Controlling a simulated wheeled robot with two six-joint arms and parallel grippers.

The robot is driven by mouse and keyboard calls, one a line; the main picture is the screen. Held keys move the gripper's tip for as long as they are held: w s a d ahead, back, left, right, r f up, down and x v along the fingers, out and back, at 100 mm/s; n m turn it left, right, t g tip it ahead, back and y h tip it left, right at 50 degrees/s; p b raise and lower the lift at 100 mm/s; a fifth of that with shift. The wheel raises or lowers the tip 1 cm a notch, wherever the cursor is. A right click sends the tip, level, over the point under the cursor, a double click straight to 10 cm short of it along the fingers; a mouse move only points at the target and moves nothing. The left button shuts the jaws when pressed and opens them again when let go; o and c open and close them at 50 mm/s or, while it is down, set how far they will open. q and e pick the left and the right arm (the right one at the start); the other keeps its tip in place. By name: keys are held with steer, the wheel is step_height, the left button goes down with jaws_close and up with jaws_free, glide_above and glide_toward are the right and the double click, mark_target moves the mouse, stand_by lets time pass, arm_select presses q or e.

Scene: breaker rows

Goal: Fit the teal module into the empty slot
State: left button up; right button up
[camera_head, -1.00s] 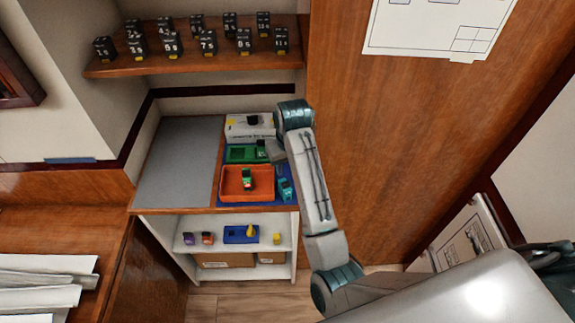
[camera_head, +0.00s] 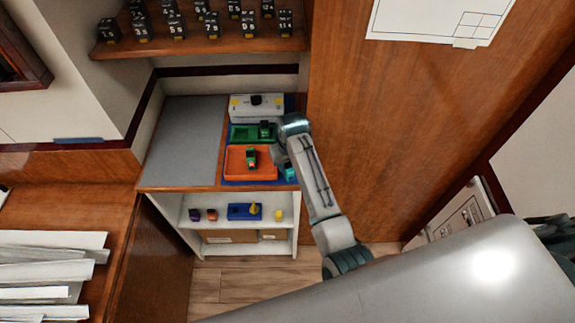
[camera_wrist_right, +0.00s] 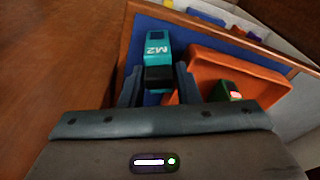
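The teal module (camera_head: 289,173), marked M2, lies on the blue mat at the right edge of the counter, partly hidden by my right arm in the head view. In the right wrist view the teal module (camera_wrist_right: 157,47) lies ahead of my right gripper (camera_wrist_right: 158,86). The gripper is open, its fingers on either side of the module's dark end, with gaps showing. Whether the fingers are down at its level I cannot tell. The empty slot cannot be made out clearly. My left gripper is not in view.
An orange tray (camera_head: 233,164) with a green module (camera_head: 252,158) sits left of the teal module. Behind it are a green tray (camera_head: 239,133) and a white box (camera_head: 242,112). The grey counter (camera_head: 183,140) to the left is clear. A wood panel (camera_head: 400,130) stands at right.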

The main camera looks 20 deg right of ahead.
steer(key=shift+w+f, duration=0.1)
steer(key=shift+f, duration=0.55)
jaws_close()
steer(key=shift+r, duration=0.1)
